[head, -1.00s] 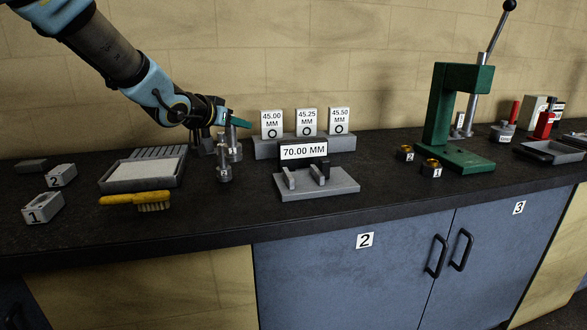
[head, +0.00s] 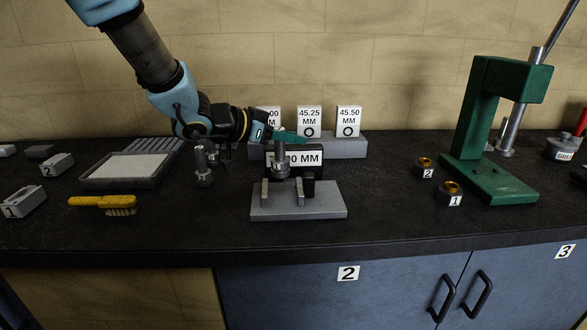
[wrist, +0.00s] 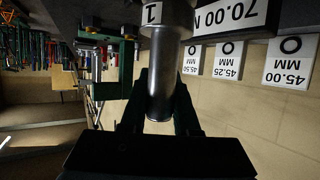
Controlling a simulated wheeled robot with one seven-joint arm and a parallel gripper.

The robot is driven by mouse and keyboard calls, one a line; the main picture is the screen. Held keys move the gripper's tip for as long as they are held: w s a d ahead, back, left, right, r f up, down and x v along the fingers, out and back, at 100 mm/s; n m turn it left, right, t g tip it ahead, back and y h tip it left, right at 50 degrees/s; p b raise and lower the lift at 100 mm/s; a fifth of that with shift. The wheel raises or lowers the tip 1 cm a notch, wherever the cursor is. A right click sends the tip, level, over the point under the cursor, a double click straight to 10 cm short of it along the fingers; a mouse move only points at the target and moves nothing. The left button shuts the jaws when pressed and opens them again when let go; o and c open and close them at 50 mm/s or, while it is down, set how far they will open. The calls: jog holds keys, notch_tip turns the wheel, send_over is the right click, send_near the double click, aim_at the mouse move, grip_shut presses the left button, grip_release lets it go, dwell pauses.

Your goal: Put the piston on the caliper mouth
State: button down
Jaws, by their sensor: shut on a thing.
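The piston (head: 280,160) is a stepped grey metal cylinder hanging upright from my gripper (head: 285,138). The wrist view shows the piston (wrist: 163,75) between the two dark green fingers of my gripper (wrist: 160,92), with a label "1" on its wider end. The caliper (head: 325,201) is a grey base with two upright jaws and a dark block behind with a 70.00 MM display (head: 312,158). In the head view the piston is in front of the display and above the mouth between the jaws. Whether its lower end touches anything is hard to tell.
Another metal piston (head: 203,168) stands left of the caliper. A size rack (head: 350,146) with label cards is behind it. A yellow brush (head: 103,204), a tray (head: 125,184) and blocks lie left. A green press (head: 490,180) and brass-topped parts (head: 449,194) stand right.

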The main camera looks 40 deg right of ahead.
jog(key=shift+f+p, duration=0.3)
jog(key=shift+f, duration=2.65)
jog(key=shift+f, duration=0.1)
jog(key=shift+f, duration=0.15)
jog(key=c, duration=0.7)
grip_release()
jog(key=shift+o, duration=0.2)
jog(key=shift+r, duration=0.35)
jog(key=b+v, duration=0.2)
jog(key=v, duration=1)
jog(key=shift+f+b, duration=0.2)
jog(key=shift+b, duration=0.1)
jog(key=shift+a, duration=0.1)
